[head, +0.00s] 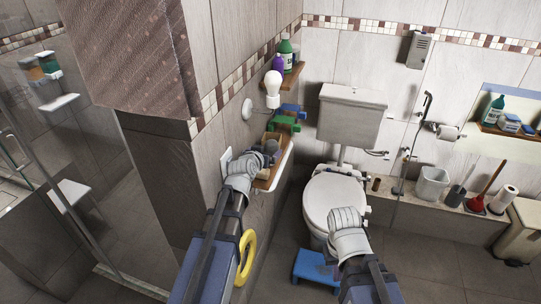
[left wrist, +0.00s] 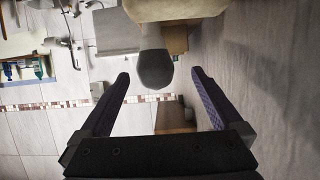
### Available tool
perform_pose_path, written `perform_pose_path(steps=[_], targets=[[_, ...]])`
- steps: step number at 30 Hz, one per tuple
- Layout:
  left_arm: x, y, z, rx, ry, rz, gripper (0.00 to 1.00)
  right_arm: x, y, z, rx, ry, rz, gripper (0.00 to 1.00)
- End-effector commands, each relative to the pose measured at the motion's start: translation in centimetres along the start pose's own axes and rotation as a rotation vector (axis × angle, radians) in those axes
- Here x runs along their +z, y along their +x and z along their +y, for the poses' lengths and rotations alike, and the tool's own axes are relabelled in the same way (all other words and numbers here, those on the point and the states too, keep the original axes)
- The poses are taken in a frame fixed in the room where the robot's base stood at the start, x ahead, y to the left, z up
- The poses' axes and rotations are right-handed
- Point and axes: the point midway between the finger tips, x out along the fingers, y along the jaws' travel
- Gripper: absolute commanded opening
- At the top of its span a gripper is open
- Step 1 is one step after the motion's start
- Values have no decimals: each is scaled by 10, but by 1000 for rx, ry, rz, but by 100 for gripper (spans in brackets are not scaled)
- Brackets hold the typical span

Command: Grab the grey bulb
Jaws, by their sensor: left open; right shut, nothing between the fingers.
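The grey bulb (left wrist: 156,70) appears dark and rounded between the tips of my open left gripper (left wrist: 160,76) in the left wrist view, apart from both fingers. In the head view, a small grey rounded shape, which looks like the same bulb (head: 271,146), is at the wooden wall shelf (head: 272,180), just beyond my left gripper (head: 262,158). My left wrist partly hides that spot. My right gripper (head: 346,218) is in front of the toilet, shut and empty; its fingers are mostly hidden by its wrist.
A tan box (left wrist: 175,40) is close beside the bulb. Green (head: 284,125) and blue (head: 291,109) items lie further along the shelf. A white bulb lamp (head: 273,88) is on the wall above. The toilet (head: 332,196) and a blue stool (head: 314,266) are to the right.

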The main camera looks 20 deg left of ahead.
Motion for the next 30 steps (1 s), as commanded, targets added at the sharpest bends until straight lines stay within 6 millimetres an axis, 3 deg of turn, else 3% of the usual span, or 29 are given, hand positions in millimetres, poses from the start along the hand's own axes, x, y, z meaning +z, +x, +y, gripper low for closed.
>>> perform_pose_path(steps=[4, 13, 22, 30], targets=[[1, 20, 0, 1, 2, -1, 100, 0, 8, -1, 0, 0, 0, 0], [1, 31, 3, 2, 1, -2, 100, -1, 12, -1, 0, 0, 0, 0], [1, 72, 7, 1, 1, -2, 100, -2, 28, -3, 0, 0, 0, 0], [0, 73, 8, 1, 1, -2, 99, -2, 27, -3, 0, 0, 0, 0]])
